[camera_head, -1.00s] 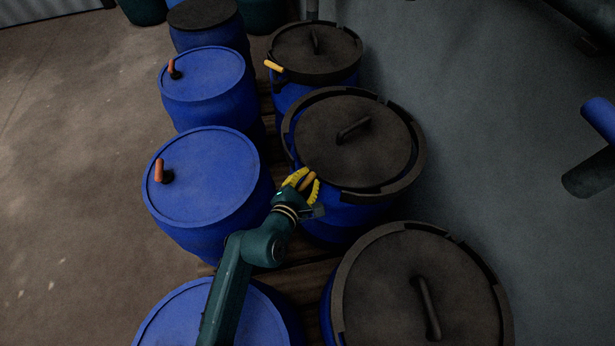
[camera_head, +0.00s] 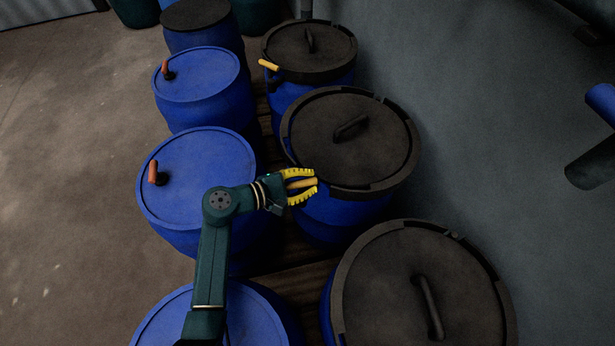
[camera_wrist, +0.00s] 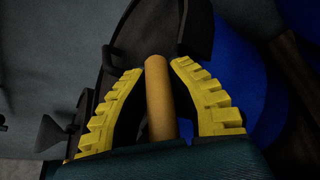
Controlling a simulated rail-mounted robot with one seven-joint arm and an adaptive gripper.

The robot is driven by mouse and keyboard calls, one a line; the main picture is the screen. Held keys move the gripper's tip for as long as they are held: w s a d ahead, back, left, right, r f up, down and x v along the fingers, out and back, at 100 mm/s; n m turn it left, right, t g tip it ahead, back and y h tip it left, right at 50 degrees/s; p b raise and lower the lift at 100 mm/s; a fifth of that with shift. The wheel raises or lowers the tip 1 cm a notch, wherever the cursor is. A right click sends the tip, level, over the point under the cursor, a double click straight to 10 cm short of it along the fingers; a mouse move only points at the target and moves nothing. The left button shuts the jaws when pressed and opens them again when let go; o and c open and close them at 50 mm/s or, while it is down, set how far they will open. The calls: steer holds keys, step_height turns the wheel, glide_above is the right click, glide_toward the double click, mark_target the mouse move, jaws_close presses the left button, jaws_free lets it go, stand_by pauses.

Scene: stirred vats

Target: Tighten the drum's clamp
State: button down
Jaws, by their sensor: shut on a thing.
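The drum (camera_head: 345,212) is blue, with a black lid (camera_head: 352,138) that has a bar handle on top and a dark clamp ring (camera_head: 408,172) around its rim. The clamp's yellow-orange lever handle (camera_head: 301,183) is at the ring's front left. My gripper (camera_head: 312,187) is shut on this handle, with yellow ribbed fingers on either side of it. In the wrist view the handle (camera_wrist: 160,95) stands between the two fingers (camera_wrist: 158,75), with the dark ring behind. The lever's joint with the ring is hidden.
Blue-lidded drums with orange-handled fittings (camera_head: 195,175) stand close on the left. A black-lidded drum (camera_head: 425,290) is in front, and another (camera_head: 310,45) with a yellow lever is behind. A pipe (camera_head: 598,150) is at right.

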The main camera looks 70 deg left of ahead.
steer(key=m+h, duration=0.1)
steer(key=h, duration=0.1)
steer(key=m+h, duration=0.3)
steer(key=shift+d+m+h, duration=0.35)
steer(key=shift+m+h, duration=0.05)
steer(key=shift+s+d+m+g+h+b, duration=0.1)
steer(key=shift+d+m+g+h+b, duration=0.1)
steer(key=shift+m+g+h+b, duration=0.5)
steer(key=shift+s+d+m+g+h+b, duration=0.2)
steer(key=shift+m+g+h, duration=0.25)
steer(key=shift+m+h, duration=0.65)
steer(key=shift+w+d+m+g+h+b, duration=0.15)
steer(key=shift+m+g+h+b, duration=0.5)
steer(key=shift+h, duration=0.45)
steer(key=shift+s, duration=0.15)
steer(key=c, duration=0.9)
jaws_free()
steer(key=shift+d, duration=0.1)
steer(key=shift+c, duration=0.2)
